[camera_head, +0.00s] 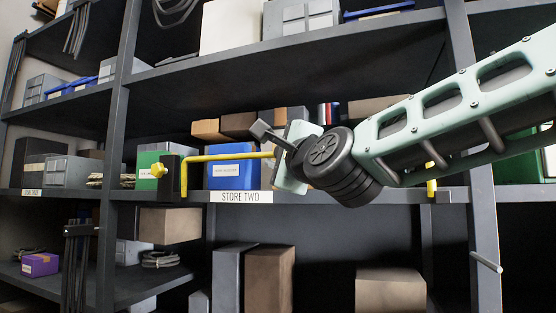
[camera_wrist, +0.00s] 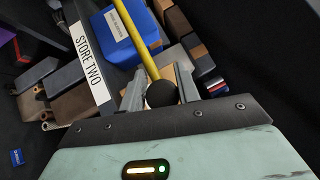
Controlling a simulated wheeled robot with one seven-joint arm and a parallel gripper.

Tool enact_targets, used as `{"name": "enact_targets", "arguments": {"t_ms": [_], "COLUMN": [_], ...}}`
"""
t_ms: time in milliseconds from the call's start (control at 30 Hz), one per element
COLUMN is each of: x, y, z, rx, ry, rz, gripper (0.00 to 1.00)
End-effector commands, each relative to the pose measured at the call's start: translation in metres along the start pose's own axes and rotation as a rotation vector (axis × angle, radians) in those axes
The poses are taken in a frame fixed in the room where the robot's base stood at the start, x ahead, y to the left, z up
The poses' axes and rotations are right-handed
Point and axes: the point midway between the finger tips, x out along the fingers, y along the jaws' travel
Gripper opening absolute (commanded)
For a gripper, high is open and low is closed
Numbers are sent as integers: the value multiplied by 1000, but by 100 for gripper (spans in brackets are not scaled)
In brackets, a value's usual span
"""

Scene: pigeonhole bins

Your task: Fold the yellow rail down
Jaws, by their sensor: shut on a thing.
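The yellow rail (camera_head: 230,156) runs level across the front of the STORE TWO bay, raised above the shelf edge. Its left end bends down into a dark bracket (camera_head: 170,178) with a yellow knob (camera_head: 158,170). A yellow part on the right post (camera_head: 431,180) also shows; the rail's right stretch is hidden behind my arm. My gripper (camera_head: 274,143) is at the rail's middle. In the wrist view, the rail (camera_wrist: 133,42) runs down to a black round grip (camera_wrist: 161,94) between the two fingers of my gripper (camera_wrist: 160,82), which is shut on it.
Behind the rail stand a blue bin (camera_head: 233,174) and several brown boxes (camera_head: 238,125). The STORE TWO label (camera_head: 240,197) is on the shelf edge below. Lower down are tall boxes (camera_head: 270,278) and a wide box (camera_head: 390,290). The space directly in front of the label looks clear.

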Motion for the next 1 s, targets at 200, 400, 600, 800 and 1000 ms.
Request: {"name": "enact_targets", "arguments": {"t_ms": [200, 400, 600, 800, 1000], "x": [-9, -17, -25, -32, -40], "y": [3, 8, 12, 18, 23], "z": [3, 8, 14, 19, 24], "rx": [-58, -134, -212, -291, -371], "ry": [-24, -57, -92, -126, -163], "rz": [-83, -158, -235, -312, -392], "gripper": [0, 0, 0, 0, 0]}}
